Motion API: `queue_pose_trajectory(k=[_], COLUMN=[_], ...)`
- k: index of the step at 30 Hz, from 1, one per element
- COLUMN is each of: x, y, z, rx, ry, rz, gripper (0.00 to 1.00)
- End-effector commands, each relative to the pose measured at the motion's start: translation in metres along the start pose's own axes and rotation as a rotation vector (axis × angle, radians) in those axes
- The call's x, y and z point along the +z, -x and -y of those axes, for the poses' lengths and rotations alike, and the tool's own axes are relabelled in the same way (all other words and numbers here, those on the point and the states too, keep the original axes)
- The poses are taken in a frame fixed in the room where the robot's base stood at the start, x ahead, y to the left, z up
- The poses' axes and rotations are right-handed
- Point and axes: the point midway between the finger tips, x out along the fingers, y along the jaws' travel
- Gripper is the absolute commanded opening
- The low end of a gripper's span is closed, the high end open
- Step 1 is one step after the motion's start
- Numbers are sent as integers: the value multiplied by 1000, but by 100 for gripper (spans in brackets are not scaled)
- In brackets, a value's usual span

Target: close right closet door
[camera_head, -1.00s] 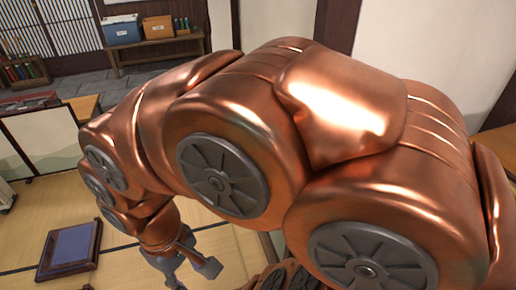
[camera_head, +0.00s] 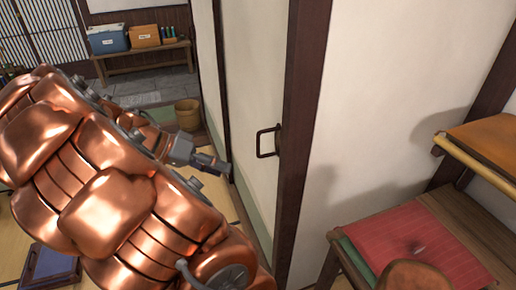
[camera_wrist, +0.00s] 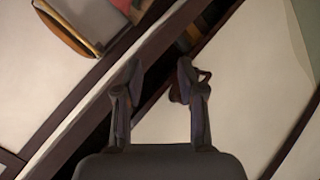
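The white closet door panel (camera_head: 247,60) stands right of centre in the head view, with a dark bar handle (camera_head: 267,141) near a dark vertical post. My gripper (camera_head: 222,168) is left of the handle and lower in the picture, apart from it. In the wrist view my gripper (camera_wrist: 160,75) has its two fingers spread with nothing between them. A dark gap (camera_wrist: 150,85) between pale panels runs diagonally behind the fingers. A small brown loop (camera_wrist: 204,76) shows by the right finger; I cannot tell whether it is the handle.
A dark post (camera_head: 303,110) and white wall stand right of the door. A low table with a red cloth (camera_head: 425,240) and a wooden shelf (camera_head: 485,140) fill the right. A wooden bucket (camera_head: 188,115) stands behind my gripper. A bench (camera_head: 145,55) holds boxes at the back.

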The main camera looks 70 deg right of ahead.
Motion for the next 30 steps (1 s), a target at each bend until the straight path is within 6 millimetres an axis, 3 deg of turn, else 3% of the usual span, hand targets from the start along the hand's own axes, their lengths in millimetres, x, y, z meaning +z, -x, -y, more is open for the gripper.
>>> queue_pose_trajectory(k=[6,15,21,30], x=[-48,-98,-116,-123], y=[-22,-52,-74,-88], z=[24,71,106,127], rx=[176,303,313,298], ry=[-300,-657,-831,-940], rz=[-121,-348,-483,-566], gripper=[39,39,39,39])
